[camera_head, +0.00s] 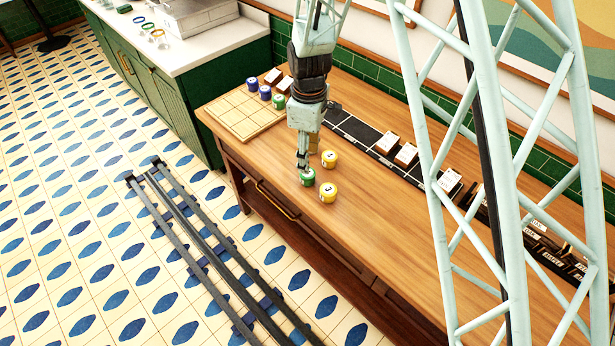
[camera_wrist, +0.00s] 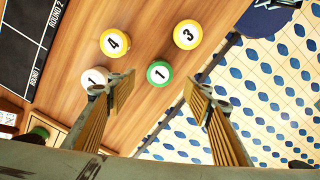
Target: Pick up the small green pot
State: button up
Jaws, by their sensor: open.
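The small green pot (camera_head: 308,177), with a white top marked 1, stands upright on the wooden counter. In the wrist view the green pot (camera_wrist: 159,74) lies between my two spread fingers, a little beyond their tips. My gripper (camera_head: 303,163) points down at the green pot in the head view. In the wrist view my gripper (camera_wrist: 160,84) is open, with nothing held. Whether a finger touches the pot cannot be told.
Yellow pots marked 3 (camera_wrist: 187,34) and 4 (camera_wrist: 115,43) stand close by. Another pot marked 1 (camera_wrist: 95,78) is partly behind my left finger. A gridded wooden board (camera_head: 238,117) with blue and green pots lies left. A black strip (camera_head: 356,131) with cards runs along the back.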

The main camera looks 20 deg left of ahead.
aim_at(309, 175)
jog(key=shift+f, duration=2.35)
jog(key=shift+f, duration=0.1)
jog(key=shift+f+p, duration=0.65)
jog(key=shift+f, duration=1.85)
jog(key=shift+c, duration=0.4)
jog(key=c, duration=0.9)
jog(key=shift+c, duration=0.2)
jog(key=shift+r, duration=0.15)
